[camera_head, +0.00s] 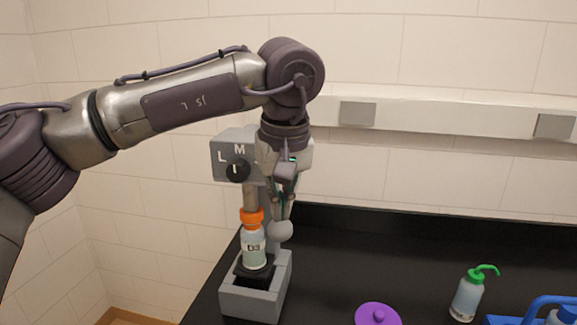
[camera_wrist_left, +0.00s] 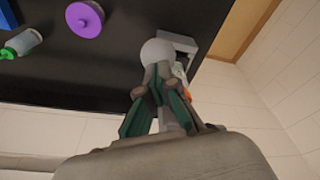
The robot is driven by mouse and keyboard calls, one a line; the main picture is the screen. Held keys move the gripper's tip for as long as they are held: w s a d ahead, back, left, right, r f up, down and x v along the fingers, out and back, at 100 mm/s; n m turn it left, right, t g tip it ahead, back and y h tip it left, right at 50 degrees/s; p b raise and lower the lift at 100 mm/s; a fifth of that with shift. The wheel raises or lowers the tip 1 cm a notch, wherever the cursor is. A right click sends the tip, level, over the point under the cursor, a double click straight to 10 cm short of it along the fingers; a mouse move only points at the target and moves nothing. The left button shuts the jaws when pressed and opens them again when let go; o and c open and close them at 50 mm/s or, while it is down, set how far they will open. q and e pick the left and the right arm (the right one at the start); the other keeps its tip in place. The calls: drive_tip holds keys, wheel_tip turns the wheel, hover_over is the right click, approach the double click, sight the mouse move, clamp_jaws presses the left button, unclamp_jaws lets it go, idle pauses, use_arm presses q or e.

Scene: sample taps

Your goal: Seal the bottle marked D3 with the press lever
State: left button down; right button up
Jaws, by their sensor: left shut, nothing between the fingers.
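The bottle marked D3 (camera_head: 254,251) stands upright on the black seat of the grey press (camera_head: 250,299). It has an orange cap (camera_head: 252,216), and the press ram (camera_head: 249,195) is right above the cap; I cannot tell whether they touch. The lever's pale ball knob (camera_head: 281,231) is to the right of the bottle and also shows in the left wrist view (camera_wrist_left: 157,51). My left gripper (camera_head: 281,212) points down, shut and empty, with its fingertips at or just above the knob; contact is unclear. It hides part of the lever and press head. My right gripper is out of view.
The press head (camera_head: 226,162) carries a black dial marked with letters, including L and M. A purple lidded item (camera_head: 377,314), a green-topped wash bottle (camera_head: 467,296) and a blue item (camera_head: 505,321) are on the black bench to the right. The bench between is clear.

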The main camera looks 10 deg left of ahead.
use_arm(q)
drive_tip(key=shift+f, duration=0.15)
drive_tip(key=w+a+p+v, duration=0.1)
drive_tip(key=w+p+v, duration=0.2)
drive_tip(key=p+v, duration=1.1)
drive_tip(key=v, duration=0.2)
drive_tip(key=shift+r+p, duration=0.3)
drive_tip(key=shift+p, duration=0.1)
idle(0.5)
drive_tip(key=shift+a, duration=0.1)
